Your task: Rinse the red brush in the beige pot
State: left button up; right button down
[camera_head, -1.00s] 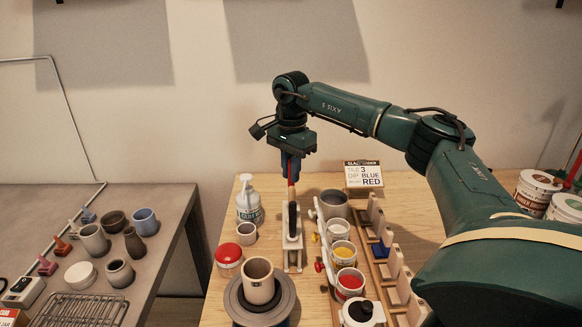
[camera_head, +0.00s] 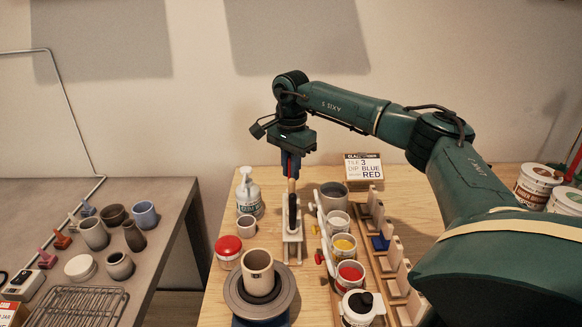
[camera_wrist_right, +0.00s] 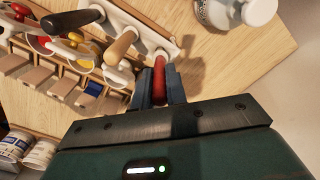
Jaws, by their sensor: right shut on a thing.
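My right gripper (camera_head: 291,172) has its blue fingers shut on the red handle of a brush; the red brush (camera_wrist_right: 159,80) shows between the fingers in the right wrist view. It is at the far end of a white brush stand (camera_head: 292,252). A wooden-handled brush (camera_wrist_right: 120,48) and a dark-handled brush (camera_head: 292,213) stand nearer. A beige pot (camera_head: 258,267) stands on a round turntable. A greyer pot (camera_head: 333,190) with dark contents stands right of the stand. My left gripper is out of view.
Glaze cups, including yellow (camera_head: 343,246) and red (camera_head: 350,275), line the right of the stand beside a wooden tile rack (camera_head: 398,275). A pump bottle (camera_head: 248,195), small cup (camera_head: 246,227) and red-lidded jar (camera_head: 228,248) are at left. A sign (camera_head: 364,167) stands behind.

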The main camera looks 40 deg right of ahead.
jog(key=shift+f+b, duration=0.3)
jog(key=shift+f, duration=1.05)
dwell(0.7)
jog(key=c, duration=1.3)
grip_release()
jog(key=shift+c, duration=0.2)
notch_tip(320, 180, up, 13)
jog(key=shift+r+b, duration=0.15)
jog(key=shift+b, duration=0.35)
